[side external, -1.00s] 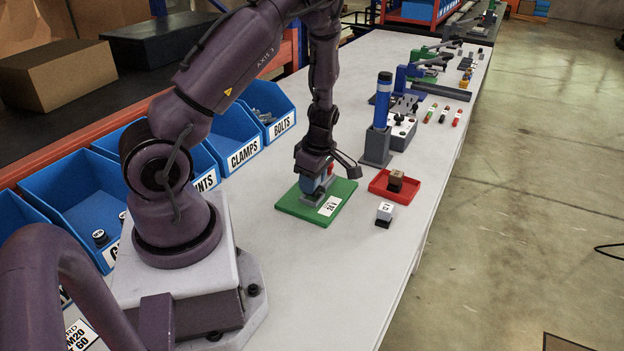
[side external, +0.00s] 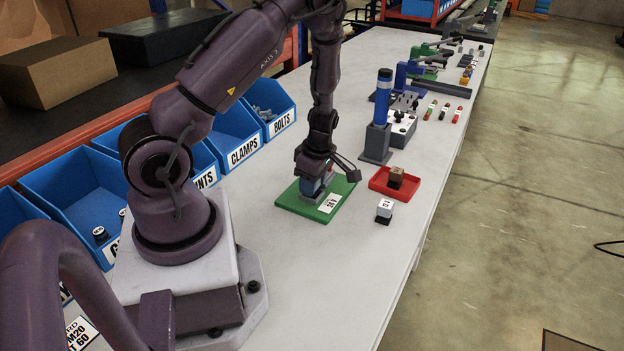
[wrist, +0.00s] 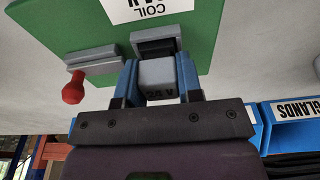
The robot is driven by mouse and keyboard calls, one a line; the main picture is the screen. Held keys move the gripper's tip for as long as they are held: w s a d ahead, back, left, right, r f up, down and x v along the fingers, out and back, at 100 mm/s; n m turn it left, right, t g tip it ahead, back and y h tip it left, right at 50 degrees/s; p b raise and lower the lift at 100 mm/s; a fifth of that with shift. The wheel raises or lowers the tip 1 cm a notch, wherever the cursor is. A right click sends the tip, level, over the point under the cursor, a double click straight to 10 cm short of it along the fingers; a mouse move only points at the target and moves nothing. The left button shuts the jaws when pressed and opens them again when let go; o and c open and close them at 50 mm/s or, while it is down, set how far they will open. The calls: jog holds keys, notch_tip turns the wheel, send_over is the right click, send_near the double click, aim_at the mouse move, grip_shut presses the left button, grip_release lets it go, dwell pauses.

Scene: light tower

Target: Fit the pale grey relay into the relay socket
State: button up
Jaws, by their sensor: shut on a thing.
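My gripper (wrist: 157,84) is shut on the pale grey relay (wrist: 157,73), a small block with a "24 V" marking. One blue finger presses on each side of it. The grey relay socket (wrist: 155,32) with a dark opening is on the green board (wrist: 60,30), right by the relay in the wrist view. I cannot tell whether the relay is in the socket or just above it. In the side view my gripper (side external: 314,186) is low over the green board (side external: 290,203), and hand and fingers hide most of the relay and socket.
A grey bar and a red knob (wrist: 73,88) lie beside the socket. A white-topped block (side external: 385,208) and a red tray (side external: 378,187) with a brown-topped block (side external: 396,176) stand right of the board. A blue-topped post (side external: 382,100) stands behind. Blue bins (side external: 235,140) line the left.

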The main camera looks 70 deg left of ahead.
jog(key=shift+f, duration=0.25)
jog(key=o, duration=1)
jog(key=shift+o, duration=0.2)
notch_tip(320, 180, up, 13)
jog(key=w+d, duration=0.1)
jog(key=shift+w+d, duration=0.15)
jog(key=shift+d, duration=0.1)
jog(key=shift+f, duration=0.15)
